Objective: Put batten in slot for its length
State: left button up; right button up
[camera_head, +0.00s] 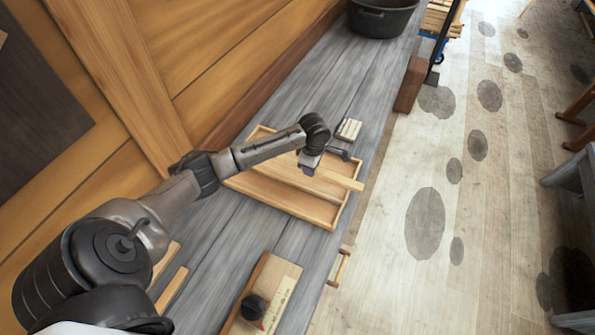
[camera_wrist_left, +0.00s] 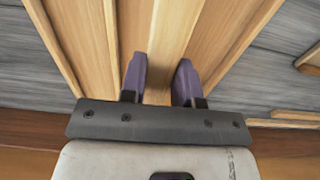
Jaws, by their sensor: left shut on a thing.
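The slotted wooden tray (camera_head: 287,203) lies on the grey plank bench, and its compartments and dividers also show in the left wrist view (camera_wrist_left: 112,40). My left gripper (camera_head: 308,170) is over the tray, shut on a light wooden batten (camera_head: 341,180). In the left wrist view, the purple fingers of my left gripper (camera_wrist_left: 160,80) stand on either side of the batten (camera_wrist_left: 172,40). The batten runs roughly along the dividers, and its end reaches the tray's right side in the head view. I cannot tell whether it rests in a slot or is above it. My right gripper is not in view.
A small slatted pale block (camera_head: 349,129) is beyond the tray. A black tub (camera_head: 381,18) and a brown block (camera_head: 410,84) are farther along the bench. A wooden box with a black knob (camera_head: 254,306) is nearer. The planked wooden wall (camera_head: 215,50) borders the left.

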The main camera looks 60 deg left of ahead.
pick_arm(q)
send_over(299, 175)
notch_tip(299, 175, down, 3)
jog(key=shift+f, duration=0.15)
jog(key=shift+s+f+b, duration=0.1)
jog(key=shift+f+b, duration=0.3)
jog(key=shift+f, duration=1.6)
jog(key=o, duration=1)
jog(key=shift+f, duration=0.1)
jog(key=shift+c, duration=0.2)
notch_tip(299, 175, up, 12)
jog(key=p, duration=0.1)
